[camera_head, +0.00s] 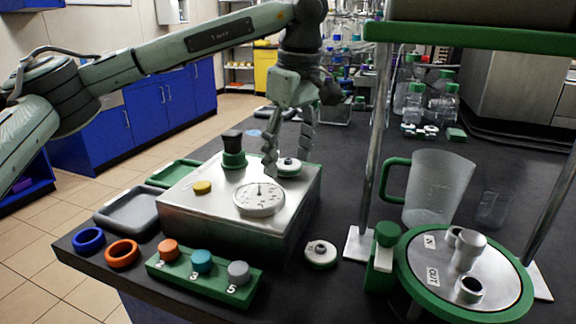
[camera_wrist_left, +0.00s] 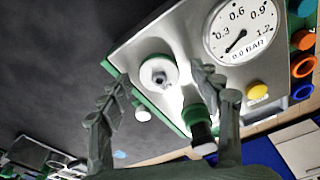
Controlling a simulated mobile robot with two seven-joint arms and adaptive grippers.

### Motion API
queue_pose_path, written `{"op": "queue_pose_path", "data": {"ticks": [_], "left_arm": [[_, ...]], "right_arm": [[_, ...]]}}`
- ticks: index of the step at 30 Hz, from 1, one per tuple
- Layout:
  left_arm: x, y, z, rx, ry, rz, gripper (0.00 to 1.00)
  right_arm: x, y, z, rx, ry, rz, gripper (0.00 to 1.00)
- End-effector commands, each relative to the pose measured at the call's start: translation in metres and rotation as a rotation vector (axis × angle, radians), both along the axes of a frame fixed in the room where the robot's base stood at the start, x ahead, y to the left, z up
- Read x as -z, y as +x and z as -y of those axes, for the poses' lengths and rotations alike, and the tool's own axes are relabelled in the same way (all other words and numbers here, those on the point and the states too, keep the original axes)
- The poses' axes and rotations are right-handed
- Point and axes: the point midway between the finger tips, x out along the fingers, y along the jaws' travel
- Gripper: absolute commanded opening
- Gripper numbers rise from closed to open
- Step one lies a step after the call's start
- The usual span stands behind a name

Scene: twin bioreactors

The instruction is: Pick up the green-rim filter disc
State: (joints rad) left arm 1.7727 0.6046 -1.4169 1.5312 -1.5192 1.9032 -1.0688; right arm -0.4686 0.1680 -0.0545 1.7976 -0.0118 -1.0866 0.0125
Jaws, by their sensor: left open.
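A small white disc with a green rim and a grey hub, the green-rim filter disc (camera_head: 289,167), lies flat on top of the steel box near its far right corner. It also shows in the left wrist view (camera_wrist_left: 158,73). My left gripper (camera_head: 288,160) comes down over it, pointing downward. Its fingers are apart, one on each side of the disc, and it holds nothing. In the left wrist view the fingertips (camera_wrist_left: 161,77) are spread around the disc with gaps to it. I cannot tell how far above the box top they are. My right gripper is not in view.
A black-topped green fitting (camera_head: 233,150) stands close beside the left gripper, with a pressure gauge (camera_head: 260,198) in front. Another pale disc (camera_head: 320,254) lies on the bench. A jug (camera_head: 437,190) and a green-rimmed lid (camera_head: 465,270) stand right.

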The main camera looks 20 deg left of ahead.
Motion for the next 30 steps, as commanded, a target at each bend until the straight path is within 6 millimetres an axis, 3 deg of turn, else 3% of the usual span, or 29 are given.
{"op": "queue_pose_path", "data": {"ticks": [5, 14, 25, 30], "left_arm": [[0.0, 0.0, 0.0, 0.0, 0.0, 0.0, 0.62], [0.0, 0.0, 0.0, 0.0, 0.0, 0.0, 0.25], [-0.001, 0.0, 0.0, 0.0, 0.0, 0.001, 0.25], [-0.011, 0.001, 0.0, -0.001, -0.001, 0.002, 0.25]], "right_arm": [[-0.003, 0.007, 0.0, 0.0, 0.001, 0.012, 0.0], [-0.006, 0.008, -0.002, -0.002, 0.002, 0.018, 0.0], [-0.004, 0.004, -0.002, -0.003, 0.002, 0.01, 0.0], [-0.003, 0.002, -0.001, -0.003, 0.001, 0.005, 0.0]]}}
